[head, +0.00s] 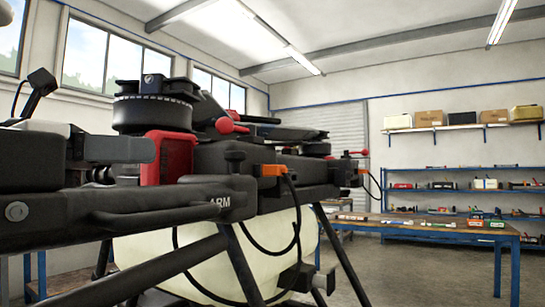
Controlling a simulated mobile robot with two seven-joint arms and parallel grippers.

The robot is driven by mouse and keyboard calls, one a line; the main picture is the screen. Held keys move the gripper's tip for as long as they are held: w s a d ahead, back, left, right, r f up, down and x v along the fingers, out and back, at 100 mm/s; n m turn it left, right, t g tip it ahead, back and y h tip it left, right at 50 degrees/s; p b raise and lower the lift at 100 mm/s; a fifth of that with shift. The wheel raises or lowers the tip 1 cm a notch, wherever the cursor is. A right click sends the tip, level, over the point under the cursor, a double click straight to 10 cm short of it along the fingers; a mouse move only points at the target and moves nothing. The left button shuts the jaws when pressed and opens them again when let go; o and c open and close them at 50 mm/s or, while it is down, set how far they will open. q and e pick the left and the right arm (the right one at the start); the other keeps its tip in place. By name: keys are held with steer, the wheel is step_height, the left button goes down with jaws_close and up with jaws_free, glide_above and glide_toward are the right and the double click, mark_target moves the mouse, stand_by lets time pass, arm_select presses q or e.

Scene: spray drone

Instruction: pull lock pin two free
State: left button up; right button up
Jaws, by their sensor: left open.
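The spray drone stands large in the left and middle of the head view, with a dark folded arm marked "ARM" (220,202). A red-knobbed pin (226,125) sits on top of its frame beside the round black motor (152,112). A second red-knobbed pin (358,153) shows at the far right end of the drone. I cannot tell which is lock pin two. My left gripper (118,150) comes in from the left, open, with its dark finger near the red block (168,157) and left of the nearer red knob. The dark body hides part of the drone. My right gripper is not in view.
A pale tank (175,250) and black legs (240,262) are below. A wooden workbench (440,231) with small items stands at right, with shelves (450,191) behind. Open floor lies between.

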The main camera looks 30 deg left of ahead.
mark_target(235, 153)
arm_select(q)
steer(key=p+x, duration=0.3)
steer(key=x, duration=0.9)
steer(key=shift+w+d+r, duration=0.1)
steer(key=shift+w+d, duration=0.45)
steer(key=shift+w, duration=0.1)
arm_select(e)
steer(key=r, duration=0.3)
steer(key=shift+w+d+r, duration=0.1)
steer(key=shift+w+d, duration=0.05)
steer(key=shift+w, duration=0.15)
arm_select(q)
steer(key=c, duration=1)
jaws_close()
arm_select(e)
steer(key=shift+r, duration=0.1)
